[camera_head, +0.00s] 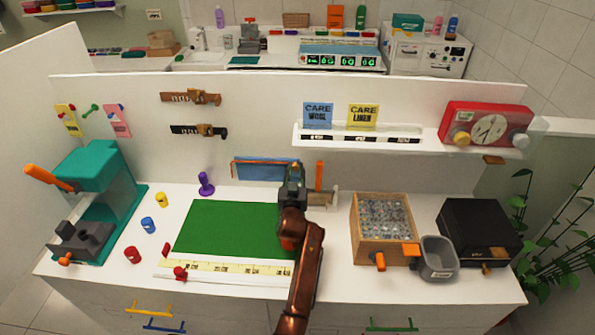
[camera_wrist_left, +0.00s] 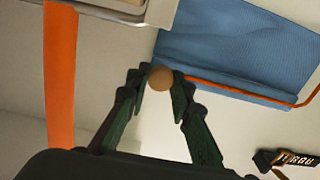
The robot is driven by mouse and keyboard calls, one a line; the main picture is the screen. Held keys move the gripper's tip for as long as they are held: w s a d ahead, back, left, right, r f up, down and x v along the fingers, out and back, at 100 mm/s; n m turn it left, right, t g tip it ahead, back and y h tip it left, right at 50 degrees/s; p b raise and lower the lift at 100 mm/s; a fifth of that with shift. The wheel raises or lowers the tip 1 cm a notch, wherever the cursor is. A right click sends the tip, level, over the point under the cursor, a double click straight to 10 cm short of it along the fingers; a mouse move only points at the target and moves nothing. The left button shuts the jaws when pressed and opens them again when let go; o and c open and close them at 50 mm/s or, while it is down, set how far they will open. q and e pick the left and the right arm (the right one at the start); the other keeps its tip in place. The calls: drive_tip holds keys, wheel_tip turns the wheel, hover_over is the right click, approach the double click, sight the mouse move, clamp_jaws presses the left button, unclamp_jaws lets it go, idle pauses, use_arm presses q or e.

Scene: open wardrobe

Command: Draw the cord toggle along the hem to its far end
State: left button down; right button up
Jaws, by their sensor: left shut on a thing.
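The blue cloth (camera_head: 258,170) hangs on the back panel behind the green mat. In the left wrist view the cloth (camera_wrist_left: 235,45) fills the upper right, with an orange cord (camera_wrist_left: 235,93) along its hem. My left gripper (camera_head: 293,172) is in front of the cloth's right end. In the left wrist view my left gripper (camera_wrist_left: 157,88) is shut on a round tan toggle (camera_wrist_left: 160,77), held between the fingertips at the hem's left end in that view. The arm and gripper hide part of the cloth in the head view. My right gripper is not in view.
An orange upright strip (camera_head: 319,176) stands just right of the gripper; it also shows in the left wrist view (camera_wrist_left: 61,75). A green mat (camera_head: 225,228) lies below. A wooden box (camera_head: 366,240) stands right. A shelf (camera_head: 350,142) with cards is above.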

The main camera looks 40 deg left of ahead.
use_arm(q)
drive_tip(key=c, duration=1.7)
unclamp_jaws()
drive_tip(key=shift+w+d, duration=0.2)
drive_tip(key=shift+d, duration=0.05)
drive_tip(key=shift+a, duration=0.1)
wheel_tip(320, 180, up, 10)
drive_tip(key=shift+r, duration=0.1)
